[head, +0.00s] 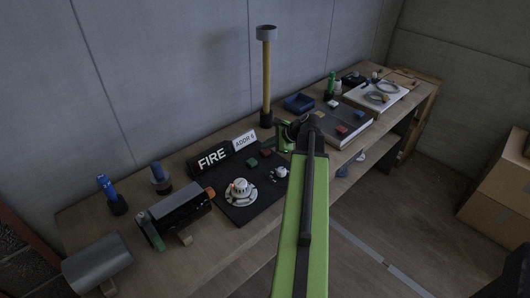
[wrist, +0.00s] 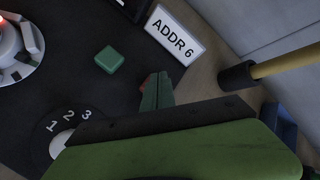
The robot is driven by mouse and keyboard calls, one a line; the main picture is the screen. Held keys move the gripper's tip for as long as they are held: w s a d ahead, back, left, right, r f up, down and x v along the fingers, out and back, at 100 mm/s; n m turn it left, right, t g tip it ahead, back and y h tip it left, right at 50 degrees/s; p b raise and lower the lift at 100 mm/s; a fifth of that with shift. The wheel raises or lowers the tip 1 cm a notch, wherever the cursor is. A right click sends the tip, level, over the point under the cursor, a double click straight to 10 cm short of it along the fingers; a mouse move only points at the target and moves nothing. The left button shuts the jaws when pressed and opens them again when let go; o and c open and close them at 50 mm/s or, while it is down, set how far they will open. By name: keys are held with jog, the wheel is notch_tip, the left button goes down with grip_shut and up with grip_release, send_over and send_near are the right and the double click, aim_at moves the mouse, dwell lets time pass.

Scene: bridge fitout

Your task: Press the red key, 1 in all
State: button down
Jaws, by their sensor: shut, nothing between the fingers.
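The red key (head: 266,153) is on the black board (head: 238,205), beside a green key (head: 252,162). In the wrist view only a small red edge of the red key (wrist: 144,84) shows; my fingertips hide the rest. My gripper (wrist: 158,88) is shut and empty, its green fingers right over or beside the red key. I cannot tell if they touch it. The green key also shows in the wrist view (wrist: 109,60), left of my fingers. In the head view my gripper (head: 279,146) is at the board's back right edge.
An "ADDR 6" sign (wrist: 174,35) and a "FIRE" sign (head: 212,157) stand behind the keys. A dial numbered 1 to 3 (wrist: 68,124) and a white round detector (head: 240,190) are on the board. A yellow post (head: 266,85) rises behind my gripper.

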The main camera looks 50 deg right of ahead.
aim_at(267, 151)
jog(key=shift+f+b, duration=0.45)
jog(key=shift+b, duration=0.1)
dwell(0.4)
jog(key=shift+r, duration=0.1)
jog(key=shift+r+p, duration=0.8)
jog(key=shift+p, duration=0.15)
notch_tip(267, 151, up, 5)
jog(key=p, duration=0.5)
jog(key=shift+r, duration=0.15)
dwell(0.5)
